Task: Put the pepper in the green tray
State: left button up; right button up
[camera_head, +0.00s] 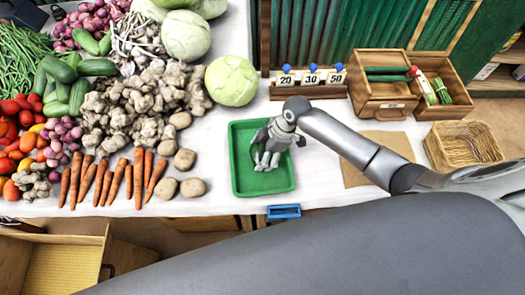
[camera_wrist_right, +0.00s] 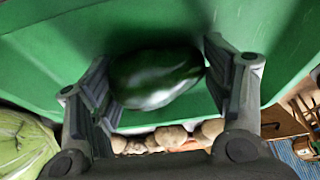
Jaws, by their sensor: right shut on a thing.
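The green tray (camera_head: 243,183) lies on the white table in the middle of the head view. My right gripper (camera_head: 267,163) is over the tray, pointing down. In the right wrist view, my right gripper (camera_wrist_right: 160,88) is shut on a glossy dark green pepper (camera_wrist_right: 157,78), with a finger on each side. The green tray (camera_wrist_right: 285,40) fills the background behind the pepper. I cannot tell whether the pepper touches the tray. In the head view the gripper hides the pepper. My left gripper is not in view.
Carrots (camera_head: 112,183), potatoes (camera_head: 193,187) and ginger (camera_head: 150,100) lie left of the tray. A cabbage (camera_head: 231,81) sits behind it. Number cards (camera_head: 310,78), wooden boxes (camera_head: 384,90) and a wicker basket (camera_head: 462,144) stand to the right. A blue object (camera_head: 284,212) is at the front edge.

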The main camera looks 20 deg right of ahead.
jog(key=o, duration=1)
jog(key=shift+f, duration=0.1)
jog(key=v, duration=1.2)
jog(key=shift+a+b, duration=0.1)
jog(key=shift+b, duration=0.2)
